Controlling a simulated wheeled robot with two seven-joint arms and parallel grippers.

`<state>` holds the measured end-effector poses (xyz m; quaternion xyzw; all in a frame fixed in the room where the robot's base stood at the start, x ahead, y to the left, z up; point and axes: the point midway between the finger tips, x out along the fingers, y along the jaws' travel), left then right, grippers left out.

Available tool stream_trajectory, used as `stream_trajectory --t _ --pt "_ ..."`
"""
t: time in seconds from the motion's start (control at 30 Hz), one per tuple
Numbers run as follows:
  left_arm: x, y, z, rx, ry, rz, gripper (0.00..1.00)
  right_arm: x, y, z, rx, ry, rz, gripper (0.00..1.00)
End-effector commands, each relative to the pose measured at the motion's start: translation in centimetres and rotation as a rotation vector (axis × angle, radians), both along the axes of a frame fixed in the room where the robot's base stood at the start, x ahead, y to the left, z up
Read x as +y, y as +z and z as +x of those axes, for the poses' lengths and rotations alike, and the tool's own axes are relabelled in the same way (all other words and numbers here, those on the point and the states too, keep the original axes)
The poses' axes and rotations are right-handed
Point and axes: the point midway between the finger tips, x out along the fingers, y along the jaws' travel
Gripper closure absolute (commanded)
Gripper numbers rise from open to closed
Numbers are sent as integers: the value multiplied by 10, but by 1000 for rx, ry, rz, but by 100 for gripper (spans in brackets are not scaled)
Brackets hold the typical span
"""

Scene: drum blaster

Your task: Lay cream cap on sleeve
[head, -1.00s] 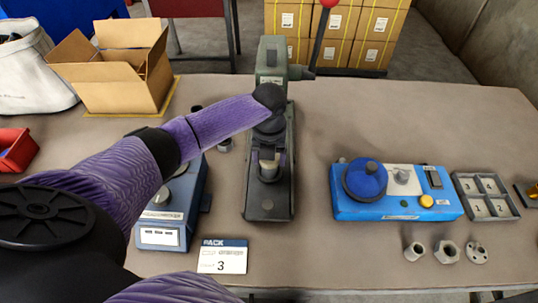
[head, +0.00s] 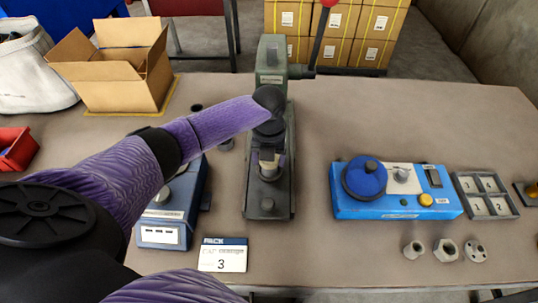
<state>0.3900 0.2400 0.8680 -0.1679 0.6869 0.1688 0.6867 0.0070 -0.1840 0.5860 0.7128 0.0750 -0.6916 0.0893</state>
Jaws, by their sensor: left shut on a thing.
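My left gripper (head: 269,154) points down over the bed of the grey-green press (head: 271,60). It is shut on a small pale thing, which looks like the cream cap, mostly hidden by the fingers and wrist. A short grey metal cylinder, perhaps the sleeve (head: 268,172), shows just below the fingers on the press bed. I cannot tell whether the cap touches it. My right gripper is not in view.
A bright blue device (head: 398,207), a grey tray (head: 490,207) and metal parts (head: 446,250) lie right. An open carton (head: 110,92) stands back left. Table between press and blue device is clear.

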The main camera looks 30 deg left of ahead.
Motion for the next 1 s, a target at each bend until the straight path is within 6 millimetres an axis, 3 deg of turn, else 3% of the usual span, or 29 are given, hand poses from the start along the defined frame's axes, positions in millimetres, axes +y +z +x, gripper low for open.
stream_trajectory --t 0.23,0.27,0.37,0.77,1.0 --pt "0 0 0 0 -1 0 81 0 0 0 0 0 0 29" --pt "0 0 0 0 -1 0 21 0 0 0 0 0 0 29" --pt "0 0 0 0 -1 -1 0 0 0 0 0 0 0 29" --pt "0 2 0 -1 -1 0 0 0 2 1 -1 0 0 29" --pt "0 26 0 -3 -1 -1 0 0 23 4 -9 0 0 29"
